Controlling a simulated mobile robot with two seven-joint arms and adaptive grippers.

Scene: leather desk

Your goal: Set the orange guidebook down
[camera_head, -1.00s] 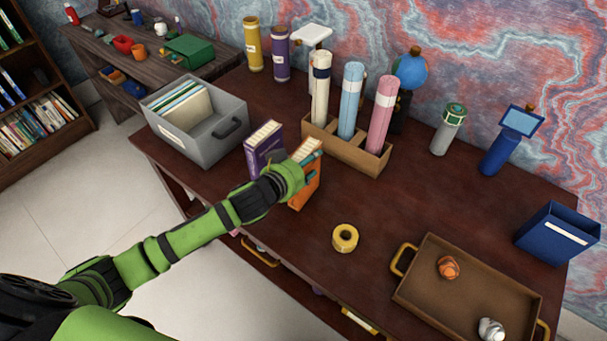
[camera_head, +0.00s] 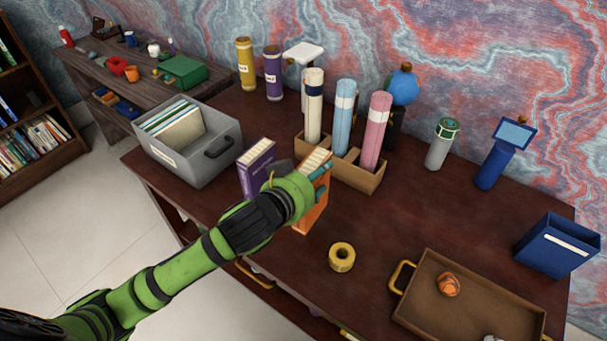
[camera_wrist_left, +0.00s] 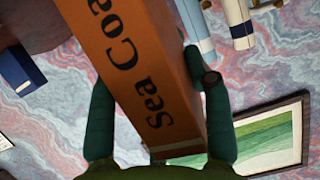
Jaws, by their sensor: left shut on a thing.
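The orange guidebook (camera_head: 313,216) is upright, a little right of the purple book (camera_head: 257,170) and in front of the wooden tube holder. My left gripper (camera_head: 318,172) is shut on its upper part, with teal fingers on either side. In the left wrist view the orange cover (camera_wrist_left: 150,70) fills the middle between the two fingers (camera_wrist_left: 160,110), with black lettering reading "Sea Coa...". I cannot tell whether the guidebook's lower edge touches the desk. My right gripper is not in view.
The wooden holder (camera_head: 352,178) with several rolled tubes stands behind the guidebook. A grey file box (camera_head: 205,165) is at left. A yellow tape roll (camera_head: 341,257) and a brown tray (camera_head: 425,277) are at front right. Bare desk (camera_head: 420,210) lies right of the guidebook.

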